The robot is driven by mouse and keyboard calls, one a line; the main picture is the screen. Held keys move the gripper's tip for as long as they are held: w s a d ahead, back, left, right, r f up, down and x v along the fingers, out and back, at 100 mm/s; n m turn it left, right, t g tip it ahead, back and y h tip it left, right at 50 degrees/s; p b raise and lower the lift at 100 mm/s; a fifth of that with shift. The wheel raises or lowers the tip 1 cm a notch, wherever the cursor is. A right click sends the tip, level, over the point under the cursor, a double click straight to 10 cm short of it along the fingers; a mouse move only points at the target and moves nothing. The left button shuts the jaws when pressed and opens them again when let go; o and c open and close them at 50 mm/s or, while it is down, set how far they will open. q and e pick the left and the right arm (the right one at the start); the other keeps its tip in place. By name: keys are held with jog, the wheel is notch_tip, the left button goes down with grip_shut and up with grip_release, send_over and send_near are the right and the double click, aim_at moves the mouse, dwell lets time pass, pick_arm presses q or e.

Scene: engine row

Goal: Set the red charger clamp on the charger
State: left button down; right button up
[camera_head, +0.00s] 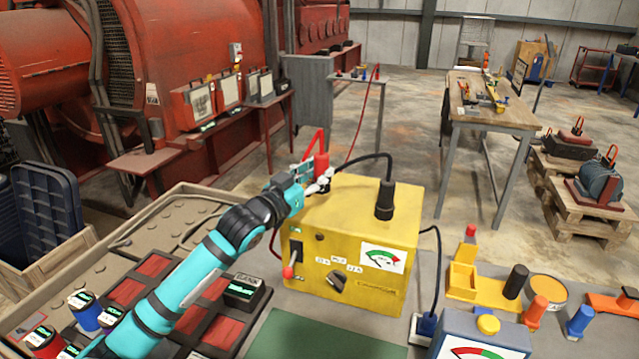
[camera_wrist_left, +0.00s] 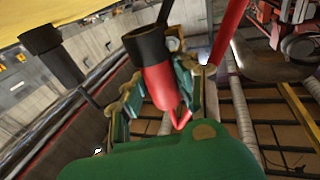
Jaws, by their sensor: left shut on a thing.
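The yellow charger (camera_head: 345,285) stands on the workbench, with a green-and-white dial, a knob and a red-tipped lever on its front. My left gripper (camera_head: 312,182) is at the charger's top left back edge, shut on the red charger clamp (camera_head: 321,162). In the left wrist view the clamp (camera_wrist_left: 158,85) is red with a black end and sits between the fingers. The charger's yellow top (camera_wrist_left: 60,14) shows at the upper left there. I cannot tell whether the clamp touches the charger. My right gripper is not in view.
A black plug (camera_head: 385,200) with a cable stands upright on the charger's right top. A blue meter box (camera_head: 480,338) and a yellow block (camera_head: 470,283) are to the right. A tray with dark and red blocks (camera_head: 127,291) lies left, under my arm. A green mat (camera_head: 320,338) is in front.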

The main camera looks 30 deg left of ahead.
pick_arm(q)
jog(key=f, duration=0.1)
jog(key=f+p, duration=0.1)
jog(key=f, duration=0.1)
jog(key=shift+w+d, duration=0.15)
jog(key=shift+d, duration=0.05)
jog(key=shift+f, duration=0.2)
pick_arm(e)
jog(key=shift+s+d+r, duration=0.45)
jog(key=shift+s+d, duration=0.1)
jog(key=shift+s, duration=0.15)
pick_arm(q)
jog(key=shift+f, duration=0.15)
jog(key=c, duration=1)
grip_release()
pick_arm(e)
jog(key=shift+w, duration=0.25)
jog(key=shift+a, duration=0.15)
